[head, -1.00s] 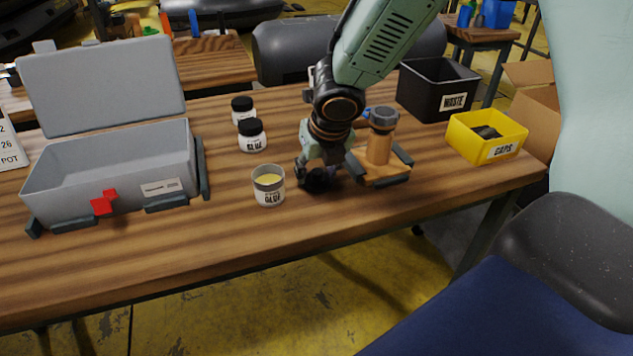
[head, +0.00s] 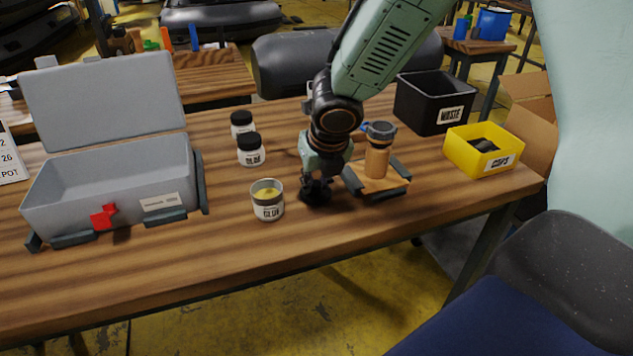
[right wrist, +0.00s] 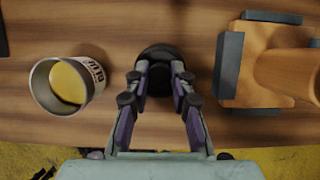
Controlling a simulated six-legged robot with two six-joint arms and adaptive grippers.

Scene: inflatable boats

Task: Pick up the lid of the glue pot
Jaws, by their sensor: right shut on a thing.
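The open glue pot (head: 268,203), white with a grey rim and yellow glue inside, stands upright on the table. It also shows in the right wrist view (right wrist: 88,84), left of my right gripper. The black round lid (right wrist: 160,54) lies between the fingertips of my right gripper (right wrist: 160,80). In the head view my right gripper (head: 316,188) is low over the table, just right of the open pot, shut on the lid, which is mostly hidden by the fingers there. My left gripper is not in view.
A wooden stand with an upright handle (head: 378,160) is close on the gripper's right. Two closed glue pots (head: 251,156) stand behind. A grey open case (head: 110,205) is left, a yellow caps box (head: 483,160) and black waste bin (head: 415,105) right. The front strip is clear.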

